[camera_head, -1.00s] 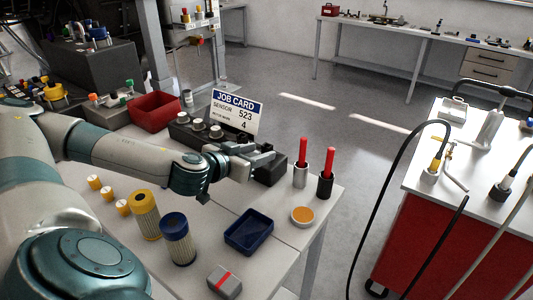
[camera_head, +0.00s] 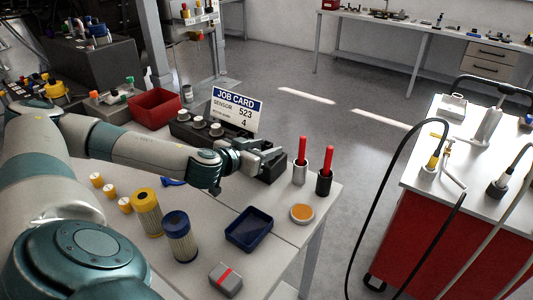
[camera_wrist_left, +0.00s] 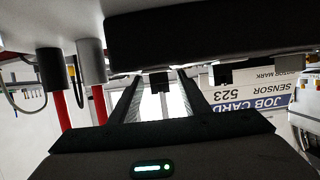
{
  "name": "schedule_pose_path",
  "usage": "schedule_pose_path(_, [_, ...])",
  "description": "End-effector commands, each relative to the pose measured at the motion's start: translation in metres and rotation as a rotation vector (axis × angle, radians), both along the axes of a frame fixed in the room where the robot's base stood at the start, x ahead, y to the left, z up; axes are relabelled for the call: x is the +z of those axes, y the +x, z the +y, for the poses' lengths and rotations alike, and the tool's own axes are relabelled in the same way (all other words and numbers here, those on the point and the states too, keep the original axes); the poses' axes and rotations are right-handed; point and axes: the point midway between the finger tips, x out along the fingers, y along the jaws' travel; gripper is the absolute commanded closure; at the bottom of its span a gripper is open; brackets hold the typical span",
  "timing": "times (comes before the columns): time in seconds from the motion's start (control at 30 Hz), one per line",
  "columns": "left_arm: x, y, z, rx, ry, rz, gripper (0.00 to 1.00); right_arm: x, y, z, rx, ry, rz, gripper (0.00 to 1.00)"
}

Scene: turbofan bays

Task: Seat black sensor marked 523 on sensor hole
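A dark sensor block (camera_head: 272,172) stands at the table's back edge. White-topped round parts (camera_head: 215,129) stand on its left portion. A job card (camera_head: 238,111) behind it reads sensor 523 and 4. My left gripper (camera_head: 270,157) is at the block's right part and hides some of it. In the left wrist view, which is upside down, the left fingers (camera_wrist_left: 160,100) are apart. A small dark stub (camera_wrist_left: 159,79) shows between their tips, under the block (camera_wrist_left: 210,30). I cannot read a mark on it or tell if they touch. My right gripper is not in view.
Two red-handled tools (camera_head: 325,170) stand in holders right of the gripper. A blue tray (camera_head: 249,229), an orange-topped dish (camera_head: 302,213), filters (camera_head: 179,238) and a grey box (camera_head: 226,281) lie in front. A red bin (camera_head: 156,108) sits behind the arm.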

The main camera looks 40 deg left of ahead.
Motion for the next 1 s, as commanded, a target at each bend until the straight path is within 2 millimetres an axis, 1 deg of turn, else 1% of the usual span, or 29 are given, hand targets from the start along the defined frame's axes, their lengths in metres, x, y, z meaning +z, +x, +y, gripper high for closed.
schedule_pose_path(0.03, [0.000, 0.000, 0.000, 0.000, 0.000, 0.000, 0.69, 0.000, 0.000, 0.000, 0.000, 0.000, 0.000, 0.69])
schedule_pose_path(0.07, [0.000, 0.000, 0.000, 0.000, 0.000, 0.000, 0.76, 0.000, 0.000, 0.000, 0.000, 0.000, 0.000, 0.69])
schedule_pose_path(0.1, [0.000, 0.000, 0.000, 0.000, 0.000, 0.000, 0.86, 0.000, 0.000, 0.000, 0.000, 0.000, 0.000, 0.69])
schedule_pose_path(0.17, [0.000, 0.000, 0.000, 0.000, 0.000, 0.001, 1.00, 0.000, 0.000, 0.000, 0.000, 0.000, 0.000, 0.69])
schedule_pose_path(0.47, [-0.001, 0.000, 0.000, 0.000, -0.001, 0.002, 1.00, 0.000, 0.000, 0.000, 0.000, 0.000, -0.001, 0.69])
schedule_pose_path(0.63, [0.006, 0.000, 0.000, 0.001, -0.002, 0.001, 1.00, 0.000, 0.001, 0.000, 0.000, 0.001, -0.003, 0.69])
schedule_pose_path(0.77, [0.020, 0.000, 0.000, 0.001, -0.002, -0.001, 1.00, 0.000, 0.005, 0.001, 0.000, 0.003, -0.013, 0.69])
schedule_pose_path(1.0, [0.059, 0.000, 0.000, 0.001, -0.001, -0.004, 1.00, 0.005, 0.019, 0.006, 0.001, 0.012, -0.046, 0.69])
